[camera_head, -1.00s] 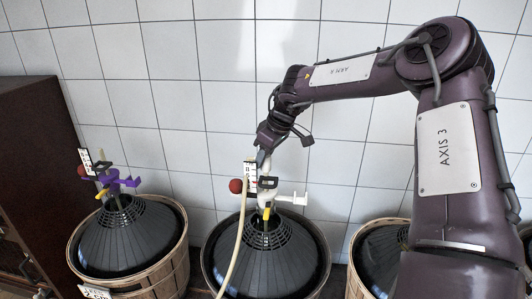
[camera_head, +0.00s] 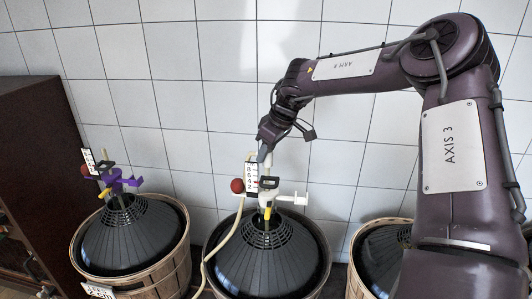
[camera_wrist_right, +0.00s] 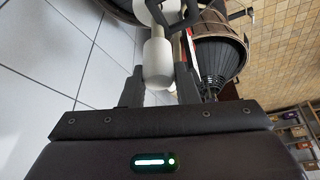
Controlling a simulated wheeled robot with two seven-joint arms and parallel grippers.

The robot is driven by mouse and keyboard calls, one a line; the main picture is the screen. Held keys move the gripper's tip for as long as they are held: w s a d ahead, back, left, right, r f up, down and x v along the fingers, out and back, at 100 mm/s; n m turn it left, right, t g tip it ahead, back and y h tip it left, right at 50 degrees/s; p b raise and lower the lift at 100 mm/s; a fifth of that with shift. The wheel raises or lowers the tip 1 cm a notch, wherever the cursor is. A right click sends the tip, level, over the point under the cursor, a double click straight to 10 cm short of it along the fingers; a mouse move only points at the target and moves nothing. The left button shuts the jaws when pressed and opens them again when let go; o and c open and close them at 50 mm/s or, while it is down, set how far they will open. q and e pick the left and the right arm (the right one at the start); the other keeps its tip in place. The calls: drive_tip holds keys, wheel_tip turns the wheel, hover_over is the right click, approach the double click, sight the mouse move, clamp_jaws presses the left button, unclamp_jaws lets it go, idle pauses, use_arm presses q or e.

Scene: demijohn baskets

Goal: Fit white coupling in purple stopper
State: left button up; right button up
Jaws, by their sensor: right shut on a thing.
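The purple stopper (camera_head: 119,182) sits in the neck of the left demijohn (camera_head: 130,232). My right gripper (camera_head: 264,152) is above the middle demijohn (camera_head: 268,255), to the right of the purple stopper. It is shut on a pale, rounded piece, which I take to be the white coupling (camera_wrist_right: 157,62); in the wrist view this lies between the two fingers. Directly below the gripper is a white stopper with side arms (camera_head: 292,199) in the middle demijohn's neck. I cannot tell whether the held piece touches this stopper. My left gripper is not in view.
A pale hose (camera_head: 225,238) hangs in front of the middle basket. A red ball (camera_head: 237,185) and a numbered scale (camera_head: 252,177) are beside the white stopper. A third basket (camera_head: 354,240) stands at right, and a dark cabinet (camera_head: 35,160) at left. Tiled wall lies behind.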

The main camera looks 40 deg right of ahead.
drive_tip(key=shift+r, duration=0.35)
drive_tip(key=shift+r+p, duration=1.2)
drive_tip(key=shift+r, duration=0.7)
